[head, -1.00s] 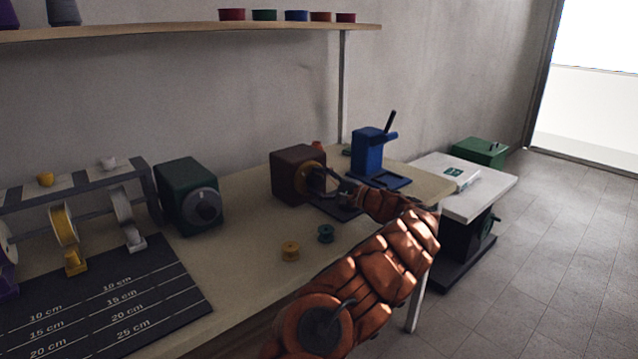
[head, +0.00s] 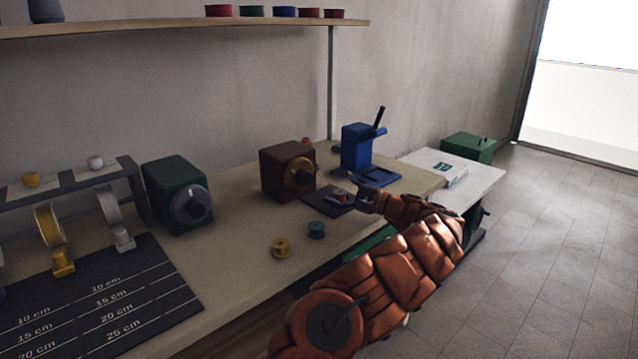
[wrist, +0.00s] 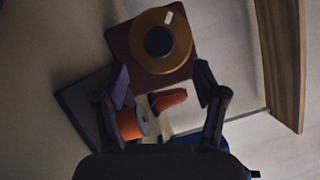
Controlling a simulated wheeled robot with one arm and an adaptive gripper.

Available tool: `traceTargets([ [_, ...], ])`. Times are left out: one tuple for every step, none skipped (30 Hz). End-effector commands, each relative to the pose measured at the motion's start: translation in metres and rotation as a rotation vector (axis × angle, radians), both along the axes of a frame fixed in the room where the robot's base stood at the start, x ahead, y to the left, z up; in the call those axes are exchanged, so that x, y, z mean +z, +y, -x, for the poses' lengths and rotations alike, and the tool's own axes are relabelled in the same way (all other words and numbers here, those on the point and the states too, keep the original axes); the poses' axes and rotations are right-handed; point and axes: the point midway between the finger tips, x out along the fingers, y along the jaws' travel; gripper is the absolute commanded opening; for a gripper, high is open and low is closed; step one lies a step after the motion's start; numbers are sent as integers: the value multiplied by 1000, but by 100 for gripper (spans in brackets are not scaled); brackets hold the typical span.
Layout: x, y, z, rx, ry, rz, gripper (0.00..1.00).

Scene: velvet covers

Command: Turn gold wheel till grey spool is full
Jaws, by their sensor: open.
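The gold wheel (head: 299,175) is on the front of a brown box (head: 275,172) near the back of the bench. In the wrist view the gold wheel (wrist: 177,60) has a dark hub and a white mark at its upper edge. My gripper (head: 354,193) is open, to the right of the wheel and apart from it. An orange spool-like piece with a pale grey end (wrist: 143,124) shows beside the left finger. I cannot tell whether this is the grey spool or how full it is.
A green box with a grey dial (head: 190,204) stands left of the brown box. A blue press (head: 356,150) stands behind my gripper. Small yellow (head: 280,247) and green (head: 316,229) spools lie near the front edge. A ribbon rack and a dark measuring mat (head: 150,285) fill the left.

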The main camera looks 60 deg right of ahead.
Motion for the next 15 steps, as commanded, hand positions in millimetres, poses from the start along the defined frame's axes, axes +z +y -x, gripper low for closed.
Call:
traceTargets([
  [-1, -2, 9, -3, 0, 0, 70],
  [-2, -2, 14, -4, 0, 0, 70],
  [-2, -3, 18, -4, 1, 0, 70],
  [-3, -3, 22, -4, 1, 0, 70],
  [-3, -4, 25, -4, 1, 0, 70],
  [-4, -4, 28, -4, 1, 0, 70],
  [-4, -4, 30, -4, 1, 0, 70],
  [-4, -4, 32, -4, 1, 0, 70],
  [-4, -4, 33, -3, 1, 0, 70],
  [-4, -4, 34, -2, 1, 0, 70],
  [-4, -4, 35, -2, 1, 0, 70],
  [-4, -4, 35, -1, 0, 0, 70],
  [-4, -4, 35, -1, 0, 0, 70],
  [-4, -4, 36, -1, 1, 0, 70],
  [-4, -4, 35, -1, 0, 0, 70],
])
